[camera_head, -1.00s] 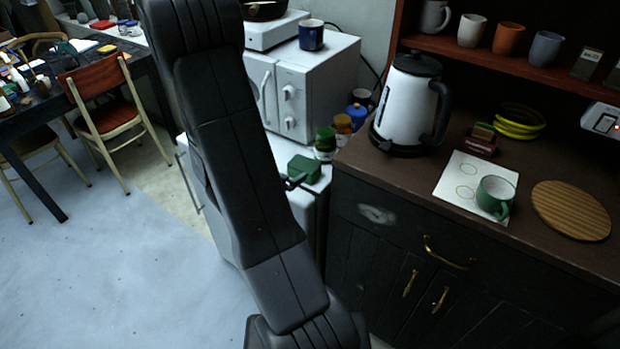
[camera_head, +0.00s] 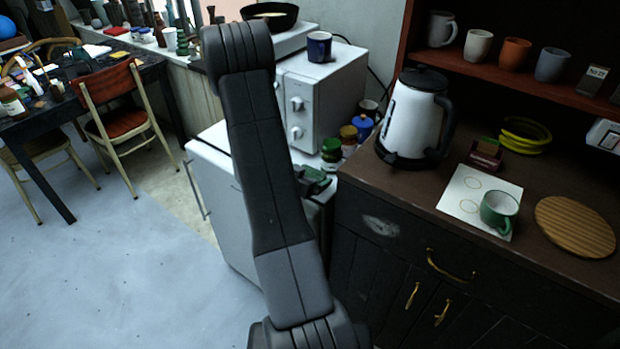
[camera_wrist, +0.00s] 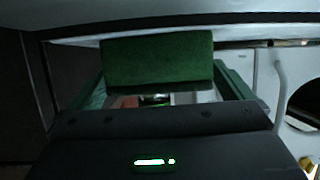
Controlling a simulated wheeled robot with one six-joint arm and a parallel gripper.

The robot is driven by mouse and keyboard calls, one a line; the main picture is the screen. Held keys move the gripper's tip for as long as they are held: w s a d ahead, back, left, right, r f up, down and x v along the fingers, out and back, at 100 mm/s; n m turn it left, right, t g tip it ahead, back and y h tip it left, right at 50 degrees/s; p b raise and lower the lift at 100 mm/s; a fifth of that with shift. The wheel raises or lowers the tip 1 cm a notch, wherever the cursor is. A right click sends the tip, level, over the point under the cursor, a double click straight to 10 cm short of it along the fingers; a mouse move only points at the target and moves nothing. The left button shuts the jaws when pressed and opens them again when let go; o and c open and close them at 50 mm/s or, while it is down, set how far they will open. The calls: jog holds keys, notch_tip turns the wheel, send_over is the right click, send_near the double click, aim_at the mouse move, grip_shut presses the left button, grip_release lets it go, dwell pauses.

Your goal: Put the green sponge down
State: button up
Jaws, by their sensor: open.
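The green sponge (camera_wrist: 158,60) is a dark green block in the upper middle of the wrist view. My gripper (camera_wrist: 160,84) is open, with a jaw on each side of the sponge's lower part. I cannot tell whether either jaw touches it. In the head view the sponge (camera_head: 312,175) is small and partly hidden by dark gripper parts, at the right edge of the low white cabinet top (camera_head: 215,140). Whether its underside rests fully on that top is hidden.
A white microwave (camera_head: 325,95) with a blue mug (camera_head: 320,46) stands behind. Green (camera_head: 331,150) and yellow-lidded (camera_head: 348,136) jars stand close behind the sponge. The dark counter (camera_head: 410,185) on the right holds a kettle (camera_head: 413,115) and a green mug (camera_head: 499,211).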

jog(key=shift+x, duration=1.25)
jog(key=c, duration=0.9)
jog(key=shift+r, duration=0.15)
jog(key=shift+c, duration=0.2)
